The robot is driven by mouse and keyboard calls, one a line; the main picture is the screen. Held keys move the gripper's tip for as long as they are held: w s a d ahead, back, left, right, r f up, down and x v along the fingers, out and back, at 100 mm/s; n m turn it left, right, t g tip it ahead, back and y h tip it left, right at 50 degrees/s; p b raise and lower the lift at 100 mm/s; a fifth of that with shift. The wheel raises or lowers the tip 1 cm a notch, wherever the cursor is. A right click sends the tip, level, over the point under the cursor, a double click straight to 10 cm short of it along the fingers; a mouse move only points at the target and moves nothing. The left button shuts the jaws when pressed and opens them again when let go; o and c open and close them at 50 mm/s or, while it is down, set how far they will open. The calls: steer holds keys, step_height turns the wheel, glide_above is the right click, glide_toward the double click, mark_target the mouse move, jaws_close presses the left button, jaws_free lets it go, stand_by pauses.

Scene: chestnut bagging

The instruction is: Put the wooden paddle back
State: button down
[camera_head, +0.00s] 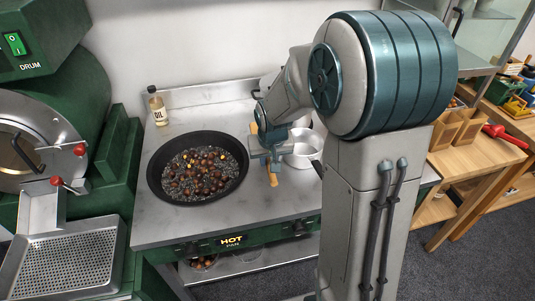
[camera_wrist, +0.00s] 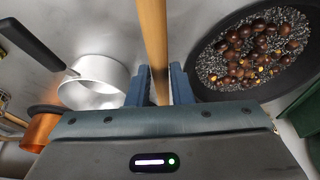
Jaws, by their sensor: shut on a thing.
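The wooden paddle shows in the wrist view as a long light-brown shaft (camera_wrist: 154,40) running between the fingers. In the head view a short piece of the paddle (camera_head: 272,178) shows below my gripper. My gripper (camera_head: 268,152) is shut on the paddle, above the steel worktop between the black pan and the white pot. The two blue fingers of my gripper (camera_wrist: 155,86) flank the shaft in the wrist view. The paddle's far end is out of the wrist view, and my arm hides part of it in the head view.
A black pan (camera_head: 152,181) of chestnuts on dark grit is on the left of the steel worktop (camera_head: 165,232). A white pot (camera_head: 300,153) stands right of my gripper, partly hidden. An oil bottle (camera_head: 157,106) stands at the back left. A wooden shelf unit (camera_head: 452,163) is at right.

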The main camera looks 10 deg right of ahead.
steer(key=b, duration=0.5)
glide_above(269, 190)
steer(key=shift+w+f, duration=0.15)
steer(key=shift+f, duration=3.6)
steer(key=shift+f+b, duration=0.25)
steer(key=shift+b, duration=0.15)
steer(key=c, duration=1.2)
jaws_free()
steer(key=shift+r, duration=0.1)
steer(key=v, duration=1.3)
steer(key=shift+a+r, duration=0.1)
steer(key=shift+r, duration=0.25)
steer(key=s+f, duration=0.1)
steer(key=s, duration=1.6)
steer(key=shift+d+f, duration=0.15)
steer(key=shift+d, duration=0.25)
steer(key=shift+s+n+g, duration=0.15)
steer(key=shift+n+g, duration=0.15)
steer(key=shift+c, duration=0.9)
